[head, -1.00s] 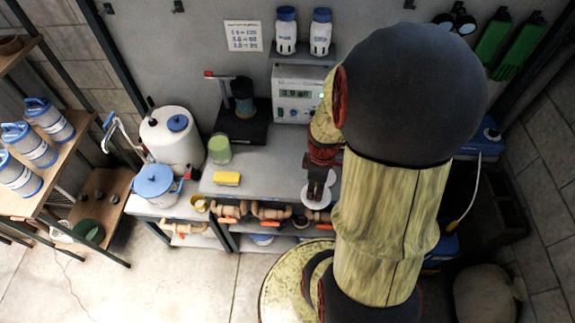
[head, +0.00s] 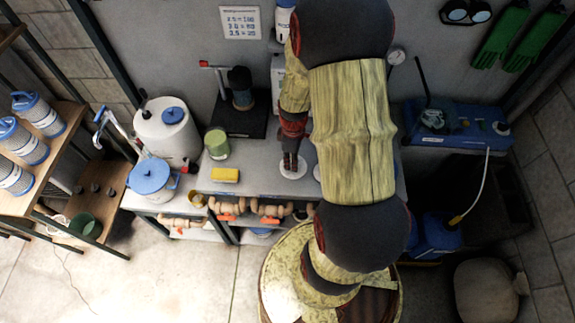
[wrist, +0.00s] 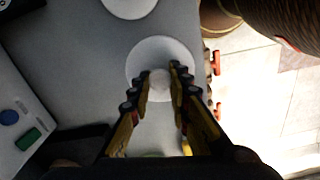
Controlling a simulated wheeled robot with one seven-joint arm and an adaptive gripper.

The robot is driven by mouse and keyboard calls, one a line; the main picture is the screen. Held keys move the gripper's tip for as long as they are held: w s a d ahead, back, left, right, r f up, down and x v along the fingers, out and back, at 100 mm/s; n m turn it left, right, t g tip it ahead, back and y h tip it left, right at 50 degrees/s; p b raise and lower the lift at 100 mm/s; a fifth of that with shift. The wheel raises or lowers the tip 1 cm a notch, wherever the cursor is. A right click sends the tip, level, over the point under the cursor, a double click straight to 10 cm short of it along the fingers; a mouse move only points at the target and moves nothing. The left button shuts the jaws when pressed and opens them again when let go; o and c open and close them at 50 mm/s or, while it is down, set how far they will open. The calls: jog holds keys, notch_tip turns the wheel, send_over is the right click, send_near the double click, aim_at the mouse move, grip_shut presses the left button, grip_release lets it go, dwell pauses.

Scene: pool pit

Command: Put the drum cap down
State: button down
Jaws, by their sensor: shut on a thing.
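The drum cap (wrist: 143,52) is a white round disc with a small knob in its middle. My gripper (wrist: 160,78) is shut on that knob in the wrist view. In the head view my gripper (head: 291,158) points down over the grey bench (head: 262,178), with the cap (head: 297,168) under its fingers. The cap looks flat and close to the bench top. I cannot tell whether it touches it.
A second white disc (wrist: 130,4) lies close by. On the bench to the left are a yellow sponge (head: 225,175), a green jar (head: 217,144) and a black stand (head: 240,118). A meter (wrist: 30,125) stands nearby. Bare bench surrounds the cap.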

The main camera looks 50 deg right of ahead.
jog(key=w+f, duration=0.2)
jog(key=f, duration=0.1)
jog(key=shift+w+d+f, duration=0.1)
jog(key=shift+w+f, duration=0.1)
jog(key=shift+w, duration=0.1)
notch_tip(320, 180, down, 3)
jog(key=shift+r+b, duration=0.1)
jog(key=shift+b, duration=0.2)
jog(key=c, duration=1.7)
grip_release()
jog(key=shift+o, duration=0.2)
